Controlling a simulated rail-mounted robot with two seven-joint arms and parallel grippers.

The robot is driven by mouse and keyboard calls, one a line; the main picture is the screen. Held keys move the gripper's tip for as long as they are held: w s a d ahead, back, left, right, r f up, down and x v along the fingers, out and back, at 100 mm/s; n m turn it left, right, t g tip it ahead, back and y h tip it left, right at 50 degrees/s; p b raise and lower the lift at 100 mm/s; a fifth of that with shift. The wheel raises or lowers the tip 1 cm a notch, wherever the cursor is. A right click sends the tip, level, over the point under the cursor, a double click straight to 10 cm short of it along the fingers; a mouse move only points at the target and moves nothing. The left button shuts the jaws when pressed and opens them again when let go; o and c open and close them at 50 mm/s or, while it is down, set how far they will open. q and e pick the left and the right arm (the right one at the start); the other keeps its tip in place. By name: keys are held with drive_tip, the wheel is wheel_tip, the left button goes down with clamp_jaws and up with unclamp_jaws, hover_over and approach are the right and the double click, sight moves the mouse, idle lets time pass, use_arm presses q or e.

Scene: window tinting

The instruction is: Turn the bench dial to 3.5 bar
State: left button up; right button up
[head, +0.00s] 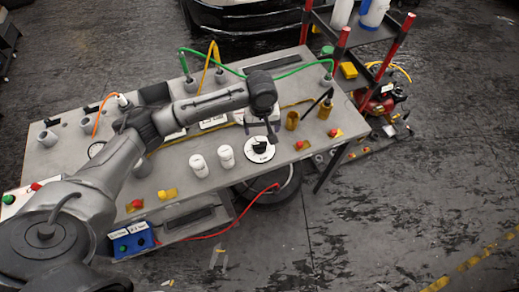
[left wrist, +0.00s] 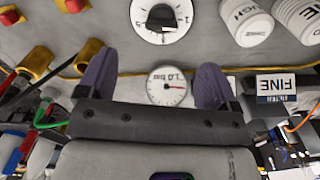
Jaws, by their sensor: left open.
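The bench dial (head: 260,150) is a white disc with a black knob near the bench's front edge. In the left wrist view the dial (left wrist: 160,20) is at the top edge, partly cut off, with its black knob across the middle. My left gripper (head: 261,131) is open and empty, just above and behind the dial in the head view. In the left wrist view its two purple fingers (left wrist: 153,66) are wide apart, and the knob is beyond their tips.
Two white containers (head: 211,159) stand just left of the dial on the grey bench (head: 180,201). Red buttons on yellow bases (head: 301,145) and brown cups (head: 292,120) are to its right. Green and orange hoses (head: 210,60) arch over the back.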

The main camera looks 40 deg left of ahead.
sight(260, 144)
use_arm(q)
drive_tip(key=shift+n, duration=0.6)
drive_tip(key=f, duration=0.4)
drive_tip(key=a+f+b, duration=0.1)
drive_tip(key=f, duration=0.3)
drive_tip(key=w+f+b, duration=0.1)
drive_tip(key=f, duration=0.4)
drive_tip(key=shift+a+f, duration=0.1)
drive_tip(key=shift+a, duration=0.3)
drive_tip(key=shift+c, duration=0.4)
